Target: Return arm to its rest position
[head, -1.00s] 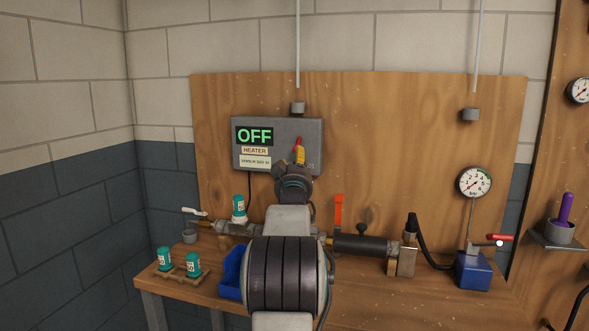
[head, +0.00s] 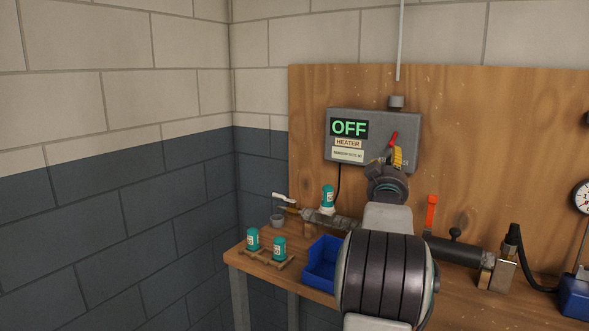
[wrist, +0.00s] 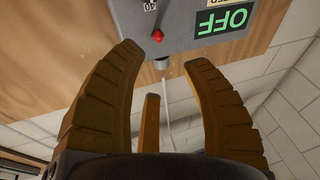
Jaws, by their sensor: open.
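My arm reaches up in front of the bench in the head view, ending in my gripper (head: 397,158) with yellow fingers. The fingers look apart from the lever; the exact gap is unclear.
Teal bottles (head: 279,249) stand at the bench's left, and another (head: 327,198) sits on the pipework. A blue bin (head: 320,264) is beside my arm. An orange-handled valve (head: 432,212) and dark cylinder (head: 456,250) are to the right. The left wall side is open.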

